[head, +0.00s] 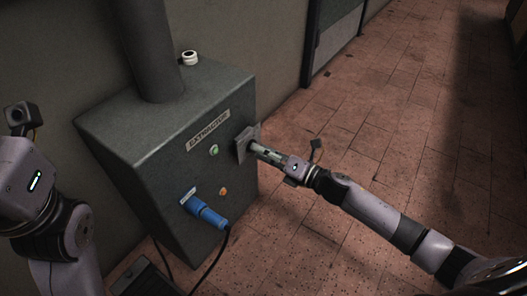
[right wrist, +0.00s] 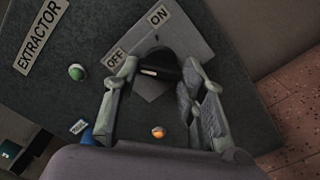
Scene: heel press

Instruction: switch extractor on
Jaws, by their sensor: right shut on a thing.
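The extractor (head: 165,150) is a dark grey-green cabinet with a label and a thick pipe on top. Its switch plate (head: 241,147) is on the right of the front face. In the right wrist view the plate (right wrist: 190,38) carries OFF and ON labels, with a black rotary knob (right wrist: 163,66) below them. A pale mark shows on the knob's left part, on the OFF side. My right gripper (head: 257,150) is at the plate, shut on the knob, with a finger on either side. Only my left arm shows at the left edge; its fingers are out of view.
A green button or lamp (head: 213,150) and an orange one (head: 223,191) are on the front. A blue plug (head: 207,213) with a dark cable sticks out below. The tiled floor (head: 400,100) to the right is clear.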

